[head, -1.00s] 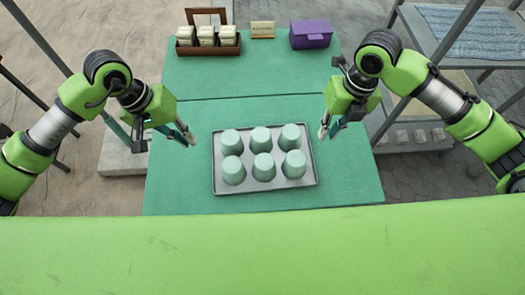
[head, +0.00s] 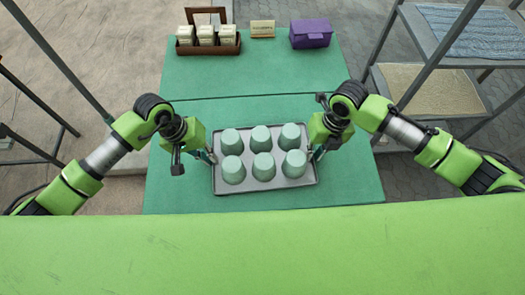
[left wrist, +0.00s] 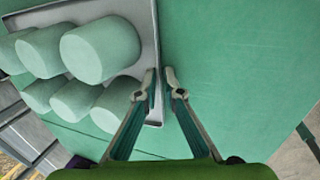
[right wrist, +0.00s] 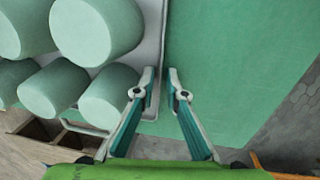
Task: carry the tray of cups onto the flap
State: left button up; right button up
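The grey metal tray (head: 268,189) lies flat on the green table, holding several pale green upside-down cups (head: 262,167) in two rows. My left gripper (head: 211,157) is at the tray's left edge. In the left wrist view its fingertips (left wrist: 161,75) stand either side of the tray rim (left wrist: 150,40), a narrow gap between them. My right gripper (head: 315,155) is at the tray's right edge. In the right wrist view its fingertips (right wrist: 161,76) also straddle the rim (right wrist: 155,40) with a gap. No firm grip shows on either side.
A seam (head: 250,97) crosses the green table behind the tray. At the far edge stand a brown wooden box with pale packets (head: 208,42), a small sign (head: 263,29) and a purple box (head: 310,35). A metal shelf rack (head: 430,85) stands at right.

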pick_arm(q)
jog(key=shift+c, duration=0.5)
pick_arm(e)
jog(key=shift+c, duration=0.4)
pick_arm(q)
grip_shut()
pick_arm(e)
grip_shut()
pick_arm(q)
jog(key=shift+r, duration=0.1)
pick_arm(e)
jog(key=shift+r, duration=0.15)
